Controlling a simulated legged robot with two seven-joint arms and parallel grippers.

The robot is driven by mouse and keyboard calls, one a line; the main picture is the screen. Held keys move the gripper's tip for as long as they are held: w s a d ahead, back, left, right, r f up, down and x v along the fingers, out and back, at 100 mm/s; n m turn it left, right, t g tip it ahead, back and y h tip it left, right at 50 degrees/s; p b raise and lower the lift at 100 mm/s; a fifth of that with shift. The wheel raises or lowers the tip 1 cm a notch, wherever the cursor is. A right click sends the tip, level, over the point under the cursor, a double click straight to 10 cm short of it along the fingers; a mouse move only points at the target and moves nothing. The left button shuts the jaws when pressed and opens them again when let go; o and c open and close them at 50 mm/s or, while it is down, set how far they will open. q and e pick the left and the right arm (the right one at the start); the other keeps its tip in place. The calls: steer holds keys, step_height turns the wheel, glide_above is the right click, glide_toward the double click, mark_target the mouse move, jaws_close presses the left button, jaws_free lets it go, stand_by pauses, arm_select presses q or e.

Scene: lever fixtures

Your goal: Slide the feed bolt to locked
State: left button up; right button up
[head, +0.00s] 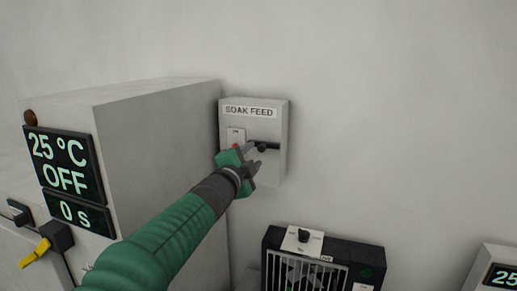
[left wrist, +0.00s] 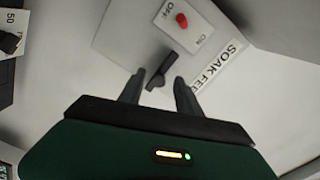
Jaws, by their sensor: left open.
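The feed bolt (head: 264,147) is a dark knob on a dark horizontal slot, on the front of the grey SOAK FEED box (head: 280,112) on the wall. The knob appears near the slot's left end in the head view. In the left wrist view the dark bolt (left wrist: 160,72) lies just beyond the fingertips, roughly between them. My left gripper (head: 254,157) is open at the box front, its fingers on either side of the knob; I cannot tell whether they touch it. It also shows in the left wrist view (left wrist: 158,88). My right gripper is out of view.
A small plate with a red switch (left wrist: 181,19), marked OFF and ON, sits on the box close to the bolt. A large grey cabinet (head: 160,140) with a display stands to the left. A black grilled unit (head: 365,260) is below right.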

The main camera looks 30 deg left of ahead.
mark_target(261, 150)
arm_select(q)
steer(key=w, duration=0.3)
steer(key=w+d+r+p, duration=0.1)
steer(key=w, duration=0.1)
steer(key=shift+w, duration=0.1)
steer(key=shift+w+a+f, duration=0.2)
steer(key=shift+a+f, duration=0.05)
steer(key=shift+a, duration=0.4)
steer(key=shift+a+f, duration=0.1)
steer(key=shift+a, duration=0.1)
steer(key=shift+c, duration=0.7)
steer(key=shift+a, duration=0.1)
steer(key=shift+c, duration=1.3)
steer(key=shift+d, duration=0.3)
steer(key=c, duration=0.5)
steer(key=shift+d, duration=0.1)
jaws_close()
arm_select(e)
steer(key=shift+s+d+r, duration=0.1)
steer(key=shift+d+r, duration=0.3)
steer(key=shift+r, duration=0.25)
